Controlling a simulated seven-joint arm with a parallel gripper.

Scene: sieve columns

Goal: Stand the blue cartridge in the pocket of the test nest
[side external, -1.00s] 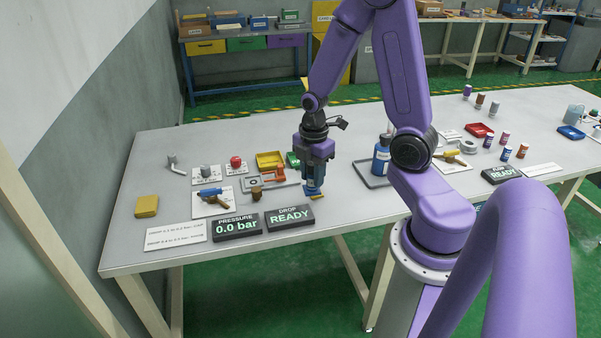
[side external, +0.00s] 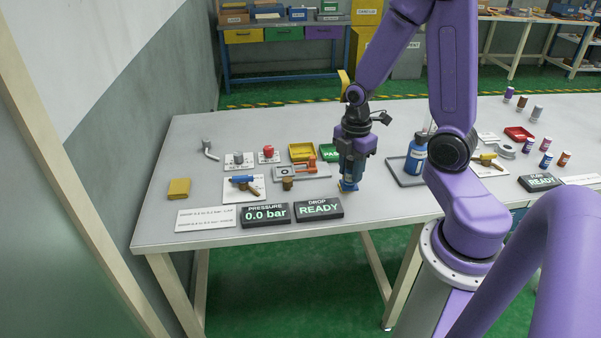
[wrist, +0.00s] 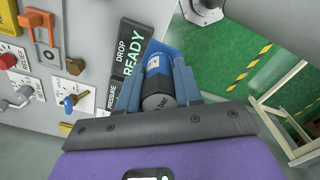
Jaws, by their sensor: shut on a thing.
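My gripper (side external: 350,183) is shut on the blue cartridge, which shows in the wrist view (wrist: 158,85) between the two blue fingers as a dark and blue cylinder with pale lettering. In the side view the fingers hide most of it. It hangs low near the table's front edge, just right of the DROP READY display; whether it touches the table I cannot tell. What looks like the test nest is a grey plate (side external: 288,178) with a dark ring (side external: 286,170) and an orange clamp (side external: 312,163). It lies left of and behind my gripper, apart from the cartridge.
The DROP READY display (side external: 319,207) and PRESSURE display (side external: 265,214) stand along the front edge. A blue bottle (side external: 417,155) stands right on a tray.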

